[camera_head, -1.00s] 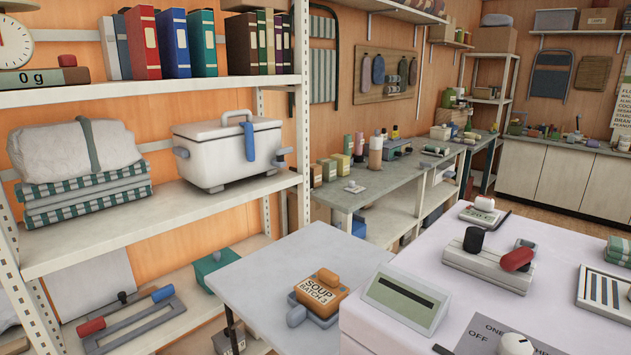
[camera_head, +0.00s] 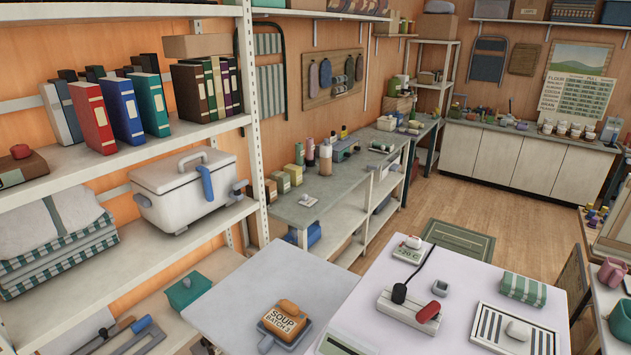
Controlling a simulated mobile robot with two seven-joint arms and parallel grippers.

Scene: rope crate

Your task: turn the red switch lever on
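The red switch lever (camera_head: 428,312) is a rounded red piece on the right end of a pale switch block or power strip (camera_head: 396,309). The block lies on the white table at the lower right. A black plug (camera_head: 399,293) with a cord stands up from the same block, left of the red piece. The red piece looks tilted, but I cannot tell whether it is on or off. Neither of my grippers shows in the view.
On the white table (camera_head: 470,281) lie a small display device (camera_head: 408,252), a green checked bundle (camera_head: 523,289) and a striped tray (camera_head: 488,334). An orange soup pack (camera_head: 284,320) lies on the grey table (camera_head: 228,305). Open wooden floor (camera_head: 480,208) lies beyond.

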